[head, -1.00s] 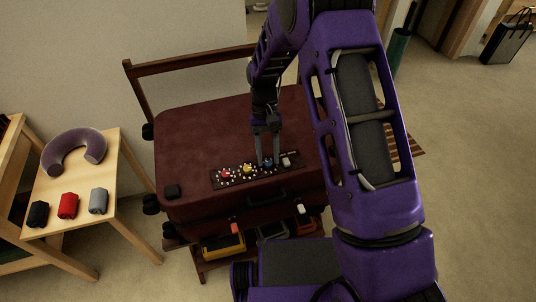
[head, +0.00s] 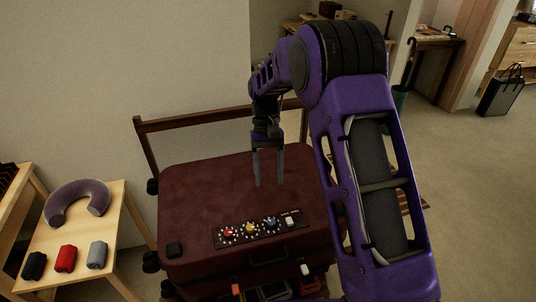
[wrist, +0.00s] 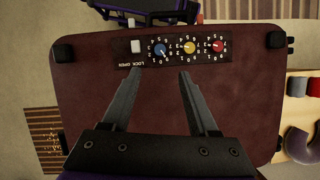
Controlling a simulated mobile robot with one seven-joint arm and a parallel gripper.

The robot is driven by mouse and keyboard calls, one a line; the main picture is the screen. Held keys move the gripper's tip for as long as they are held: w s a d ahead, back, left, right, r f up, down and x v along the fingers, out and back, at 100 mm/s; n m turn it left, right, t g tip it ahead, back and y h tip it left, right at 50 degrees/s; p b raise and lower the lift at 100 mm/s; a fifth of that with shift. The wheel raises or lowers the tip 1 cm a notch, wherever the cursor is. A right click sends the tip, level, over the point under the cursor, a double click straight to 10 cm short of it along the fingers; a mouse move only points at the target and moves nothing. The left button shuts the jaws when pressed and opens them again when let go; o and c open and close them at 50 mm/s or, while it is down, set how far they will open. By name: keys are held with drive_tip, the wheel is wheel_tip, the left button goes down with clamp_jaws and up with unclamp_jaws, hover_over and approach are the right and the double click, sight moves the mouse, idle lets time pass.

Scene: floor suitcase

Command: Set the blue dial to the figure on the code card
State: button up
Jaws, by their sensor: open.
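The blue dial (head: 270,223) is on the dark lock panel (head: 218,241) on top of the maroon suitcase (head: 200,195). In the wrist view the blue dial (wrist: 161,51) has a ring of white figures around it; its exact setting is too small to read surely. A yellow dial (wrist: 188,47) and a red dial (wrist: 217,45) sit in the same row. My gripper (head: 269,185) is open and empty above the suitcase lid, behind the panel and apart from the blue dial. In the wrist view my gripper (wrist: 160,73) points toward the blue dial. I cannot make out a code card.
A white slider (head: 292,220) marked with lock and open lettering is at the panel's right end. A light wood table (head: 85,228) at left holds a neck pillow (head: 76,203) and small black, red and grey items. The lid behind the panel is clear.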

drive_tip(key=v, duration=0.5)
drive_tip(key=shift+w+r, duration=0.1)
drive_tip(key=shift+r, duration=0.1)
